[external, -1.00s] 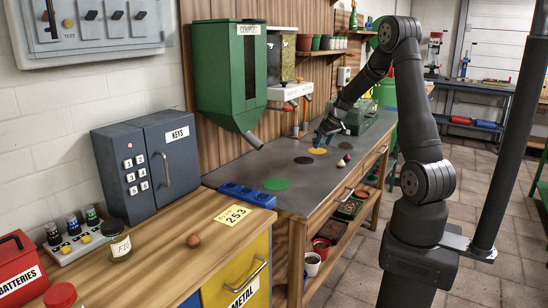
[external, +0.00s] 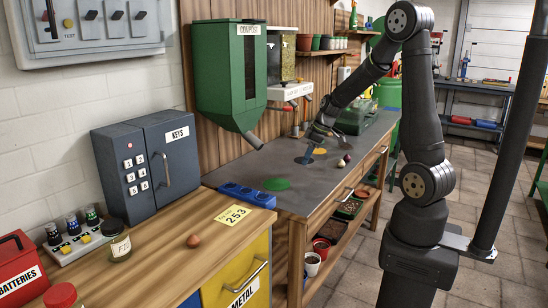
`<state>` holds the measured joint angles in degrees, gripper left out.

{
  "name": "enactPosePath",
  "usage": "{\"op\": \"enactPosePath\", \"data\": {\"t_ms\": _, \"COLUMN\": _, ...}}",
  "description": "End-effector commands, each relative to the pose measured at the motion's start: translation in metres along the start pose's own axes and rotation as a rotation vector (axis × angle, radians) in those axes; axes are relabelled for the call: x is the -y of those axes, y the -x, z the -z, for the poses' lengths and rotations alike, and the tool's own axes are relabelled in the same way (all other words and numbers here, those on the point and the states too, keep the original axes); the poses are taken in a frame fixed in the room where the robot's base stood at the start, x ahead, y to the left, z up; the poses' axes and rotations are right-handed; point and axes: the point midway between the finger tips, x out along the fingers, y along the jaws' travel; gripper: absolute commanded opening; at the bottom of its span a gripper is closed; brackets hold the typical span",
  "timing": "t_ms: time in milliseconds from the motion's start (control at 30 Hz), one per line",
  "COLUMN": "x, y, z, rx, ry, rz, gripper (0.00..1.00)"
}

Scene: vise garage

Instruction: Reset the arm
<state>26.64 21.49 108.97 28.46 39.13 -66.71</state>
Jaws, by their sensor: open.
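My gripper (external: 314,148) is open, low over the grey-topped workbench (external: 240,165), near the orange disc (external: 320,151) and the dark disc beside it. The fingers show only small at this distance, and I see nothing between them. My arm reaches from its mount on the right across to the bench, bent at the elbow.
A green disc (external: 277,184) lies on the near part of the bench, and small round items (external: 344,160) lie near its right edge. The green compost dispenser (external: 227,80) hangs on the wall to the left. A wooden counter (external: 165,240) with a keys cabinet (external: 148,160) stands in front.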

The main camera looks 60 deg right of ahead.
Motion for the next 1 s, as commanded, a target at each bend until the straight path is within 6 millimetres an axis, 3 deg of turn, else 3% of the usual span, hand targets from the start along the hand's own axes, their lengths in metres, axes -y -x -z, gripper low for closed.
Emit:
{"op": "enactPosePath", "data": {"t_ms": 300, "x": 0.047, "y": 0.005, "z": 0.045, "rx": 0.004, "ry": 0.275, "rz": 0.112, "gripper": 0.65}}
{"op": "enactPosePath", "data": {"t_ms": 700, "x": 0.093, "y": 0.015, "z": 0.102, "rx": 0.011, "ry": 0.575, "rz": 0.236, "gripper": 0.65}}
{"op": "enactPosePath", "data": {"t_ms": 1000, "x": 0.107, "y": 0.019, "z": 0.119, "rx": 0.013, "ry": 0.664, "rz": 0.273, "gripper": 0.65}}
